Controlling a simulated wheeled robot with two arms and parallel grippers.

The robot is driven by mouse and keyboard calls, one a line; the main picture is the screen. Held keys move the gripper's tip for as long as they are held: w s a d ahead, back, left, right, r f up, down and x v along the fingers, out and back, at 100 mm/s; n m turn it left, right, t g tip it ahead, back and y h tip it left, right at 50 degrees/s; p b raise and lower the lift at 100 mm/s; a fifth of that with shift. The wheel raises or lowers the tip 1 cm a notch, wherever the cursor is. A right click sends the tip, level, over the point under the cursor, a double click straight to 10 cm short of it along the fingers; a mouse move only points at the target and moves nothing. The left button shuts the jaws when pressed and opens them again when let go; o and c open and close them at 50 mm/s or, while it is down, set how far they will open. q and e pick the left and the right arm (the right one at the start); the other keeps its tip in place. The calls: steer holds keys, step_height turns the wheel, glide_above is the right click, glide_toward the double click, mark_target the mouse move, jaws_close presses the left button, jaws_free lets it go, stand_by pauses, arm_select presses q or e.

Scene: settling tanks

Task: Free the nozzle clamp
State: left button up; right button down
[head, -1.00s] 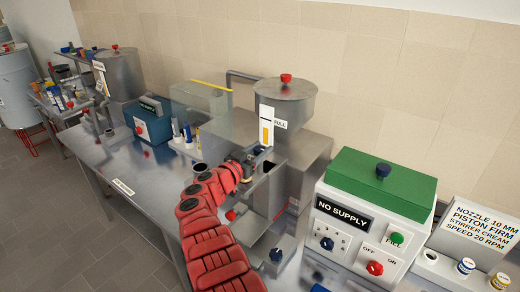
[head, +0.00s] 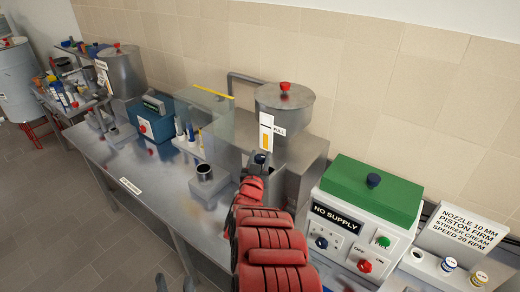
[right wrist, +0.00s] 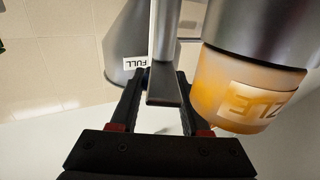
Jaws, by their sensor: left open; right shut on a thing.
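My right gripper (head: 259,160) is at the front of the steel filling machine (head: 305,165), below its hopper (head: 285,105). In the right wrist view, the right gripper (right wrist: 160,88) is shut on a flat grey metal lever (right wrist: 165,50), held between its two dark fingers. I cannot tell for certain that this lever is the nozzle clamp. Right of it is an amber, cylinder-like part (right wrist: 235,80) with an upside-down, partly cut-off label. My red right arm hides the machine's lower front. My left gripper (head: 174,285) shows only dark open fingertips at the bottom edge.
The control box (head: 345,225) reading NO SUPPLY stands close on the right, beside a settings sign (head: 465,228). A clear guard (head: 215,120), a steel cup (head: 205,172) and a blue box (head: 155,125) stand left. The bench's front-left surface (head: 150,185) is mostly clear.

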steer(key=n+y, duration=0.1)
steer(key=y+p, duration=0.1)
steer(key=shift+d+r+n+y, duration=0.15)
steer(key=shift+r+n+y, duration=0.05)
steer(key=shift+n+y, duration=0.2)
steer(key=n+y, duration=0.1)
steer(key=y, duration=0.1)
steer(key=n+y, duration=0.1)
steer(key=y, duration=0.1)
steer(key=shift+d+f+n, duration=0.15)
steer(key=shift+n, duration=0.25)
steer(key=n+g+y, duration=0.1)
steer(key=y, duration=0.1)
steer(key=n+g+y, duration=0.1)
steer(key=n+y, duration=0.1)
steer(key=y, duration=0.1)
steer(key=shift+w, duration=0.1)
steer(key=shift+f+n+g+y+b, duration=0.1)
steer(key=shift+n+g+y+b, duration=0.3)
steer(key=shift+n+g+y, duration=1.2)
steer(key=shift+y, duration=0.4)
steer(key=shift+a+r+n+y, duration=0.25)
steer(key=shift+n+y, duration=0.05)
steer(key=shift+c, duration=1.9)
jaws_free()
steer(key=shift+f, duration=0.1)
steer(key=shift+f, duration=0.1)
